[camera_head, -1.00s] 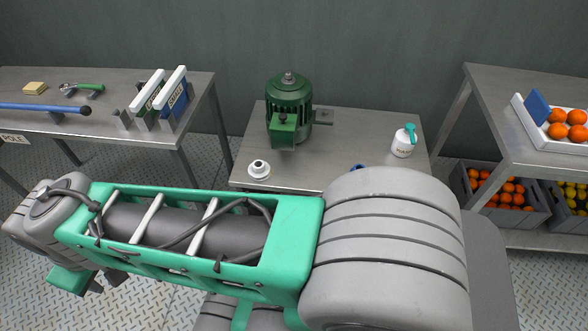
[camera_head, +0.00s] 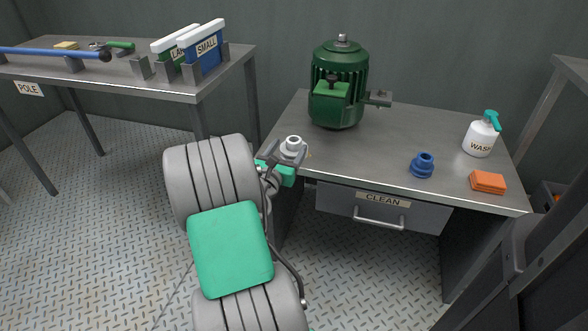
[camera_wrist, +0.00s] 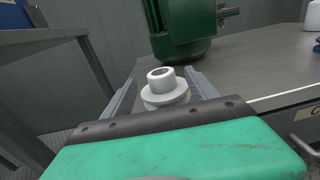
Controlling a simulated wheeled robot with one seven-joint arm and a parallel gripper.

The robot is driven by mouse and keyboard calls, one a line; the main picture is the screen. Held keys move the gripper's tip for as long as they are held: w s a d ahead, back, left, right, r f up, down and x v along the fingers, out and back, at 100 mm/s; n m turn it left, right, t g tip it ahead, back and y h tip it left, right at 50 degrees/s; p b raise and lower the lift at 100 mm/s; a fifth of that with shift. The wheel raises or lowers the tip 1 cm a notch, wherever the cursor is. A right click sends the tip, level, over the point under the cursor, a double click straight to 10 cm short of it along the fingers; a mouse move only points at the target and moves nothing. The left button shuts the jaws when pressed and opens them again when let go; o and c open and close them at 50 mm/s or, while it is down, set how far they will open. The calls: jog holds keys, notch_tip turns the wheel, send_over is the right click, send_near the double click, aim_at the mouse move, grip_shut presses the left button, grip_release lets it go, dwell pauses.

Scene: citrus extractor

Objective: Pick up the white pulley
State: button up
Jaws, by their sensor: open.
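The white pulley (camera_head: 292,148) sits at the left front corner of the middle metal table (camera_head: 420,130). It has a wide flange and a narrower hub with a hole on top, and stands upright. In the wrist view the pulley (camera_wrist: 163,90) appears between the two grey fingers of my gripper (camera_wrist: 163,92). The gripper is open, with a finger on each side of the pulley. I cannot tell whether either finger touches it. In the head view my gripper (camera_head: 284,153) reaches the table corner from the left, and its fingers are partly hidden.
A green motor (camera_head: 339,85) stands close behind the pulley. A blue pulley (camera_head: 422,165), an orange block (camera_head: 487,182) and a wash bottle (camera_head: 482,135) are to the right. A drawer marked CLEAN (camera_head: 380,208) is below. A side table (camera_head: 150,84) with racks stands left.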

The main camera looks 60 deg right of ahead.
jog(key=d, duration=0.2)
jog(key=d+b, duration=0.1)
jog(key=d, duration=0.2)
jog(key=d+b, duration=0.1)
jog(key=d, duration=0.1)
jog(key=shift+w+d, duration=0.35)
grip_shut()
dwell(0.3)
